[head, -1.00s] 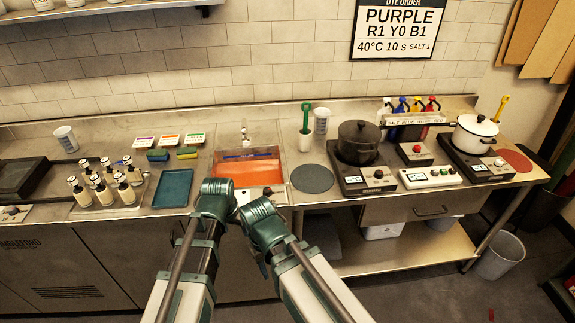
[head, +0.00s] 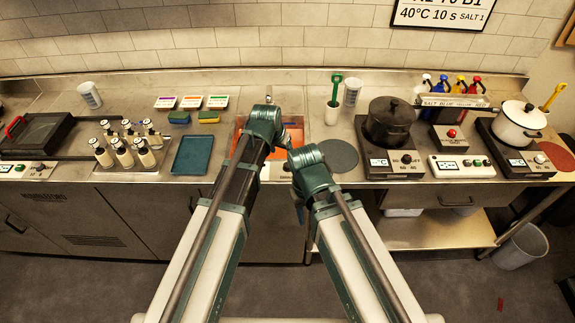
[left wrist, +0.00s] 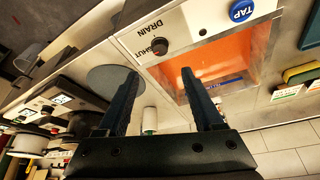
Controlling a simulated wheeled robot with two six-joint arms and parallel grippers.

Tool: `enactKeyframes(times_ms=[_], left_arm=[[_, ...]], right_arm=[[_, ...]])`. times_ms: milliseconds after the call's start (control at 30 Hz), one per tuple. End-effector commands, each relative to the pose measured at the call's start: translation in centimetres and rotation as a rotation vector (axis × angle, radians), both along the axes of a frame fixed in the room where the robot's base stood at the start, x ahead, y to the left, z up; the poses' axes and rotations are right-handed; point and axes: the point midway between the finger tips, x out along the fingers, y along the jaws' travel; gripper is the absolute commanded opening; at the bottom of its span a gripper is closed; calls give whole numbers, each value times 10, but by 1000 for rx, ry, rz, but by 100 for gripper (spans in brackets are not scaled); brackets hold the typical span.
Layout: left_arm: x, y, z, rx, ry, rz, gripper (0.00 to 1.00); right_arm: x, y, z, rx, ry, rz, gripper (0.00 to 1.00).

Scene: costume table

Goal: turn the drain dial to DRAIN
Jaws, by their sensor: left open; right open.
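In the left wrist view the black drain dial (left wrist: 160,47) sits on the pale panel (left wrist: 195,18), beside the printed words SHUT and DRAIN. Its pointer looks turned toward SHUT, but it is small. The sink with orange liquid (left wrist: 242,99) lies beside the panel. My left gripper (left wrist: 161,84) is open and empty, its fingers apart, with the dial ahead of and between them; no contact shows. In the head view my left gripper (head: 267,122) is over the sink (head: 238,128), and the arm hides the dial. My right gripper (head: 299,208) is lower, in front of the counter, mostly hidden by its arm.
A blue TAP button (left wrist: 241,10) is on the same panel. A grey round mat (head: 337,155), a green-handled tool in a cup (head: 332,112) and a black pot (head: 389,118) stand right of the sink. A blue tray (head: 193,155) and several bottles (head: 123,150) are left.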

Motion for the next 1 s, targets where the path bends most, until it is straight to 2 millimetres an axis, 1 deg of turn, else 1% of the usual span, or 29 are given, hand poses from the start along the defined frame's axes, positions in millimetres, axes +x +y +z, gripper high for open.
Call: enactKeyframes(times_ms=[33,600,700,833,1000], left_arm=[[3,-1,-11,0,0,0,68],[34,-14,-92,0,0,0,68],[38,-16,-104,0,0,0,68],[42,-17,-112,0,0,0,68],[43,-18,-113,0,0,0,68]], right_arm=[[0,0,-11,0,0,1,50],[0,0,-92,0,0,-1,50],[0,0,-104,0,0,-1,50],[0,0,-112,0,0,-1,50],[0,0,-112,0,0,-1,50]])
